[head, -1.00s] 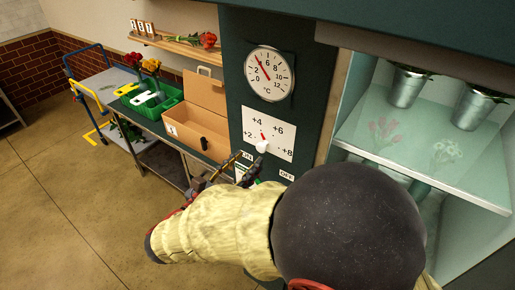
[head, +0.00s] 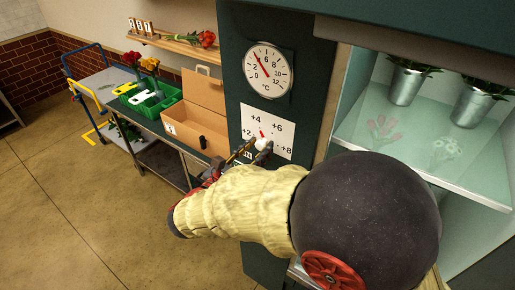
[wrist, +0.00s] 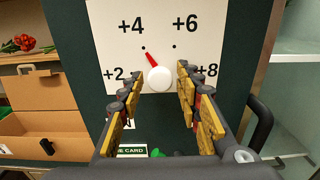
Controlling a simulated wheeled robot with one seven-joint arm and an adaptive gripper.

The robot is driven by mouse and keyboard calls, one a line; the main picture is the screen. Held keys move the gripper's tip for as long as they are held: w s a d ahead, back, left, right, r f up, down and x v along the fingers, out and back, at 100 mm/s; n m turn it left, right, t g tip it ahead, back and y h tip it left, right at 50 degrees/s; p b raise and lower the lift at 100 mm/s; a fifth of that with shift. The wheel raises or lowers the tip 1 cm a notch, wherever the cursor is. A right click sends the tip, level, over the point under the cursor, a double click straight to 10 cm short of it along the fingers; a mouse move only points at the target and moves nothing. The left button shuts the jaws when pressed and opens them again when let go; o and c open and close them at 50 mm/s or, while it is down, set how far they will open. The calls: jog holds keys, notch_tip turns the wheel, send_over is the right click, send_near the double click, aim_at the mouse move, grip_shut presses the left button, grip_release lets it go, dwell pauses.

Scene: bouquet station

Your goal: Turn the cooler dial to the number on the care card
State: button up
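The cooler dial (wrist: 159,79) is a white round knob with a red pointer on a white plate marked +2, +4, +6 and +8. The pointer aims up and left, at the dot beside +4. It also shows in the head view (head: 263,144). My gripper (wrist: 160,88) is open, its yellow-padded fingertips on the left and right of the knob with visible gaps. In the head view my gripper (head: 248,148) is at the plate's lower part. A label ending in "CARE CARD" (wrist: 132,150) shows below the plate, partly hidden; no number is readable on it.
A cardboard box (head: 200,120) and green crate (head: 148,100) stand on the bench at left. Cooler shelves with flower buckets (head: 406,86) are at right.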

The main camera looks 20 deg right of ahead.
grip_shut()
jog(key=shift+r+p, duration=0.1)
jog(key=shift+p, duration=0.55)
jog(key=n+p, duration=0.1)
jog(key=p, duration=0.1)
jog(key=n+p, duration=0.1)
jog(key=p, duration=0.2)
jog(key=shift+r+n, duration=0.25)
jog(key=shift+n, duration=0.15)
jog(key=n+p, duration=0.3)
jog(key=p, duration=0.5)
jog(key=shift+n, duration=0.4)
jog(key=n+p, duration=0.3)
jog(key=p, duration=0.2)
jog(key=n+p, duration=0.2)
jog(key=p, duration=0.1)
jog(key=shift+f, duration=0.2)
jog(key=shift+f+n+p, duration=0.1)
jog(key=shift+n+p, duration=0.2)
